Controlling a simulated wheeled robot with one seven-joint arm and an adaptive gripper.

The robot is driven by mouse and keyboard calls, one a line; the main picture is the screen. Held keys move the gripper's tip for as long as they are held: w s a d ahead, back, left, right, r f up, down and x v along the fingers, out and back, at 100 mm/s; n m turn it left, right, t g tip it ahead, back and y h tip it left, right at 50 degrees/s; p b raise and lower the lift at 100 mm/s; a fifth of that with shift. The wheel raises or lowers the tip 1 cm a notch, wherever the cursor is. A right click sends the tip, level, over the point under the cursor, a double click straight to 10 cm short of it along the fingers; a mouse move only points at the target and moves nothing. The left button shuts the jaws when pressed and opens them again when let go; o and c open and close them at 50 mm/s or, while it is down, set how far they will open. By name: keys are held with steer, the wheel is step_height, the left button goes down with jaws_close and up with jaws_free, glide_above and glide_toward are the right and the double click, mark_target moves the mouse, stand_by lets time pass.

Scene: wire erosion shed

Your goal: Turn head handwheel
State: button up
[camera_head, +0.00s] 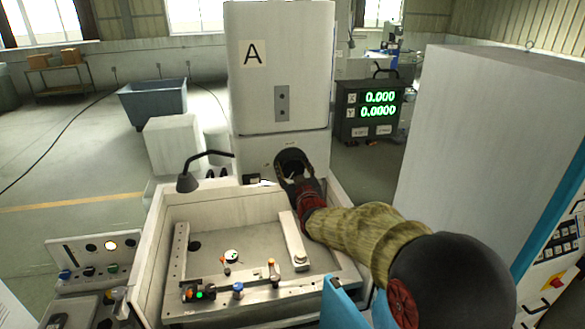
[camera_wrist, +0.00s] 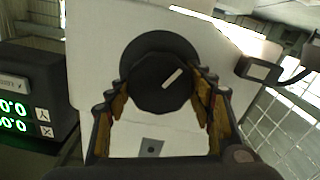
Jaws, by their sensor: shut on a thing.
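The head handwheel (camera_head: 289,157) is a black round knob low on the front of the white machine head (camera_head: 280,70) marked "A". In the wrist view the handwheel (camera_wrist: 158,78) shows as a black many-sided knob with a pale slanted mark, in front of a black round collar. My gripper (camera_head: 294,174) reaches it from the front right and partly hides it in the head view. In the wrist view the two fingers of my gripper (camera_wrist: 161,98) lie on either side of the knob, shut on it.
Below is an open work tank (camera_head: 155,250) with clamps and a bar inside. A bent lamp (camera_head: 187,182) stands left of the handwheel. A readout box (camera_head: 368,130) shows X 0.000 and Y 0.0000. A tall white cabinet (camera_head: 480,130) stands close on the right.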

steer(key=c, duration=0.5)
steer(key=shift+f+b, duration=0.1)
steer(key=shift+b, duration=0.45)
steer(key=shift+c, duration=0.2)
steer(key=shift+m+b, duration=0.4)
steer(key=shift+b, duration=0.05)
steer(key=m+b, duration=0.3)
steer(key=b, duration=0.2)
steer(key=shift+f, duration=0.2)
steer(key=m+b, duration=0.4)
steer(key=b, duration=0.2)
steer(key=shift+d, duration=0.1)
steer(key=m+b, duration=0.4)
steer(key=shift+r+b, duration=0.25)
steer(key=shift+b, duration=0.05)
steer(key=shift+m, duration=0.3)
steer(key=o, duration=1.2)
